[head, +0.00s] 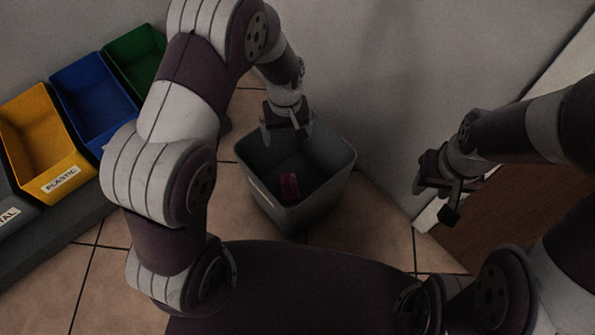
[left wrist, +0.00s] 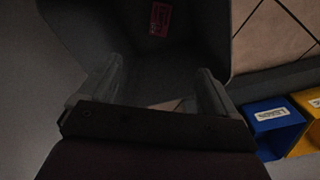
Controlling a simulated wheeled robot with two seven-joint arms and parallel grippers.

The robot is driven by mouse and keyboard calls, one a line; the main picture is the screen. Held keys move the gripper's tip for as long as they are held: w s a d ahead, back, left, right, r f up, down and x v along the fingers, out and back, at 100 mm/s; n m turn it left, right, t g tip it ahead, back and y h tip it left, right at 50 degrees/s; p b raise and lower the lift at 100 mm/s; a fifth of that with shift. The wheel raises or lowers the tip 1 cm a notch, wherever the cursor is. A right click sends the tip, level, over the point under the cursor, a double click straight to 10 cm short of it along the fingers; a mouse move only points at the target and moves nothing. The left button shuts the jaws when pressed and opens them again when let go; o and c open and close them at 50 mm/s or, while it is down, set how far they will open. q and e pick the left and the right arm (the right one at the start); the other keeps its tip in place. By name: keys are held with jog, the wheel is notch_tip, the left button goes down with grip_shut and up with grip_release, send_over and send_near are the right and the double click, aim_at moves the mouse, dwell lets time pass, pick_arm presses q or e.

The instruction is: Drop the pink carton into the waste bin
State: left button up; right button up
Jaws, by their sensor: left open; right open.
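The pink carton (head: 289,186) lies inside the grey waste bin (head: 340,172), low down in it. It also shows inside the bin in the left wrist view (left wrist: 161,18). My left gripper (head: 287,134) is over the bin's back rim, open and empty, with its fingers apart (left wrist: 155,90). The carton is clear of the fingers. My right gripper (head: 436,202) hangs to the right of the bin, open and empty.
Yellow (head: 60,180), blue (head: 92,95) and green (head: 135,55) sorting boxes stand at the left on a dark ledge. The yellow one is labelled PLASTIC. A grey wall (head: 390,70) is close behind the bin. Tiled floor (head: 360,245) lies around it.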

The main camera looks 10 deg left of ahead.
pick_arm(q)
notch_tip(320, 180, up, 6)
jog(key=p, duration=0.2)
jog(key=shift+r, duration=0.25)
pick_arm(e)
notch_tip(320, 180, up, 4)
jog(key=shift+f, duration=0.15)
